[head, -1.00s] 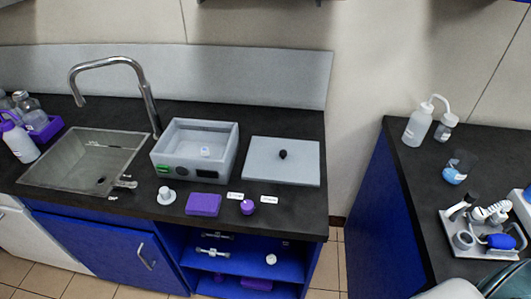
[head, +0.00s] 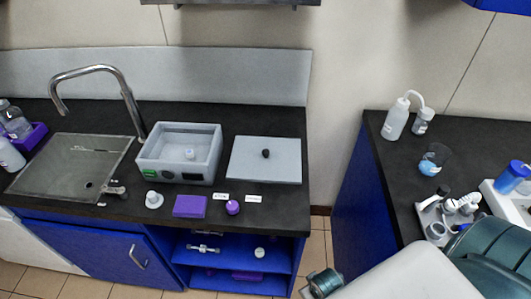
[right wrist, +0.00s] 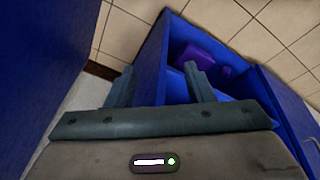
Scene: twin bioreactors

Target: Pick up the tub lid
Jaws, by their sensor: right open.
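The tub lid (head: 279,172) is a flat grey plate with a black knob (head: 266,153). It lies flat on the dark counter, to the right of the open grey tub (head: 149,170) and apart from it. My right gripper (right wrist: 162,86) shows in the right wrist view, open with nothing between its fingers. Beyond it are the blue cabinet and floor; the lid is not in that view. In the head view my right arm enters at the lower right, below the counter top and well away from the lid. My left gripper is not in view.
A purple block (head: 190,206), a purple knob-shaped piece (head: 232,208) and a white piece (head: 153,200) lie along the counter's front edge. The sink (head: 70,165) is left of the tub. A second counter (head: 390,155) with bottles stands right, across a floor gap. Blue shelves are below.

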